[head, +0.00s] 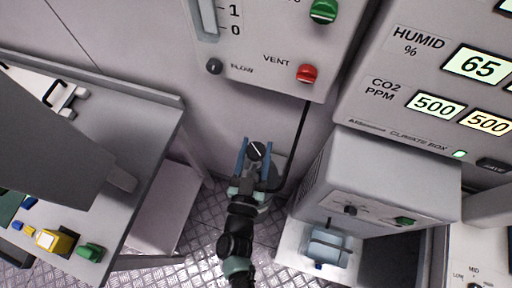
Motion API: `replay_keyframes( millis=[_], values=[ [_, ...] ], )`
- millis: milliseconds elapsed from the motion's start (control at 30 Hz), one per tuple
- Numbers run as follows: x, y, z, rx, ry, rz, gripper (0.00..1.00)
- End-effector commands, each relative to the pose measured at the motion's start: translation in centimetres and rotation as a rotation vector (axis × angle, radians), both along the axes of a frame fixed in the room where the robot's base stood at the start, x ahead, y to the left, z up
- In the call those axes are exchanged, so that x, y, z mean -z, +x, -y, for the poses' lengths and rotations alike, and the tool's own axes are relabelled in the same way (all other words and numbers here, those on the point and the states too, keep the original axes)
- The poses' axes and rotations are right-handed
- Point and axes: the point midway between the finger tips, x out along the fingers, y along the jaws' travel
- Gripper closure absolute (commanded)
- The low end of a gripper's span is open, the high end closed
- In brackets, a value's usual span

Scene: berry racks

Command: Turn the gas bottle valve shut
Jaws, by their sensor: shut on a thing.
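The gas bottle (277,171) stands on the metal floor against the back wall, seen from above and mostly hidden by my arm. Its valve is a round black knob (256,151) with a white pointer line, at the top of the bottle. My gripper (256,149) reaches down from the front, with its two blue fingers on either side of the knob. It is shut on the knob. The pointer line runs diagonally from upper left to lower right. A dark hose (297,140) runs up from the bottle to the panel.
A wall panel (270,45) with FLOW and VENT controls hangs above the bottle. A grey box (370,185) stands close on the right, below the climate box (425,90). A bench (140,115) with coloured blocks is at left. Bare floor (200,235) shows between.

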Motion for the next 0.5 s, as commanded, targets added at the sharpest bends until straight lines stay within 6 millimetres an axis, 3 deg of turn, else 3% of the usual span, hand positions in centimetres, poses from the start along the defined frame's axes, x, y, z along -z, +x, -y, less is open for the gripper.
replay_keyframes(
  millis=[500],
  values=[
    [0.55, -0.1, 0.04, -0.133, -0.004, 0.0, 0.97]
  ],
)
